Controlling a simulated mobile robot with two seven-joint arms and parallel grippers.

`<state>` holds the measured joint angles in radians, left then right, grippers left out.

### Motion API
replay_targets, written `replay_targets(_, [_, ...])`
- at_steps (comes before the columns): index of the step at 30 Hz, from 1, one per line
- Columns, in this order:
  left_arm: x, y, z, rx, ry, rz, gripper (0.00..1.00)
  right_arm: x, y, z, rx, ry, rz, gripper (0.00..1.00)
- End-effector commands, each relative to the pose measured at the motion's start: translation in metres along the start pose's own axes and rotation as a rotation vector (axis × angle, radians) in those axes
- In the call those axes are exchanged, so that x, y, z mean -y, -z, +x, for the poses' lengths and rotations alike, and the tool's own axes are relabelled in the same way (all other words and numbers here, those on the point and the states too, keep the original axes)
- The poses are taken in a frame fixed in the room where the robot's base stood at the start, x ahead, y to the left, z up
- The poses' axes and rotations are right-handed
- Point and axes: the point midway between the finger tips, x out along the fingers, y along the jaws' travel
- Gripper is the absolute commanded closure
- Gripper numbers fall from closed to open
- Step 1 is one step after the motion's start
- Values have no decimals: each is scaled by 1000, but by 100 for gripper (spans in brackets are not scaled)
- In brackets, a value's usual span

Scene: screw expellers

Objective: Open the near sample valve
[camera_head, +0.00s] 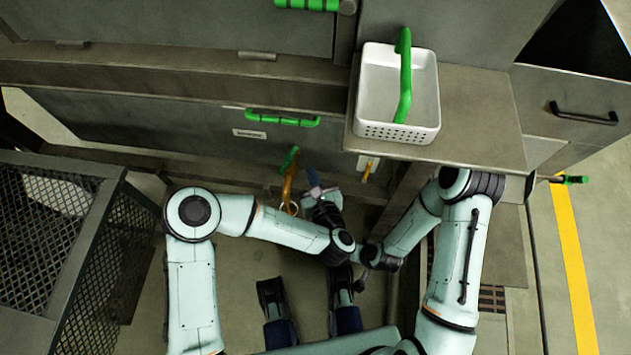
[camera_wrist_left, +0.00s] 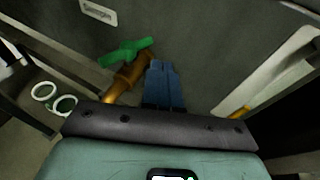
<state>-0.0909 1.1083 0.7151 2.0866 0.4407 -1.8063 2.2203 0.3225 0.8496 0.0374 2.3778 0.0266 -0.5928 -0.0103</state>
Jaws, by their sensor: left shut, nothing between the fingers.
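A valve with a brass body (camera_head: 287,190) and a green lever handle (camera_head: 289,160) sits low on the front of the grey machine. In the left wrist view the green handle (camera_wrist_left: 126,52) lies at an angle across the top of the brass body (camera_wrist_left: 122,82). My left gripper (camera_head: 315,181) is just right of the valve. Its blue fingers (camera_wrist_left: 165,84) are shut together and empty, beside the brass body; whether they touch it I cannot tell. My right arm folds down towards the middle of the head view, and its fingers cannot be made out clearly.
A white basket (camera_head: 437,132) stands on a ledge at upper right, with a green bar above it. A green drawer handle (camera_head: 282,119) is above the valve. A yellow piece (camera_head: 367,171) is to the right. A mesh cage (camera_head: 95,240) stands at left. White rings (camera_wrist_left: 45,92) are left of the valve.

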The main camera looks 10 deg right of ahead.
Motion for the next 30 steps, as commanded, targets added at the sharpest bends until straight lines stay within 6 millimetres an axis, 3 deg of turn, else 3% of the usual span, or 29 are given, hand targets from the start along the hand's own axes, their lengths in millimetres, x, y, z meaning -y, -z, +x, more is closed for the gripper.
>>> replay_targets(3, [1,-1,-18,-1,3,0,100,2,-6,-5,20,1,-1,12])
replay_targets(8, [0,0,-28,-1,0,0,100,2,-10,-7,31,2,-2,12])
replay_targets(30, [0,0,-29,0,0,0,100,2,-11,-7,34,2,-2,12])
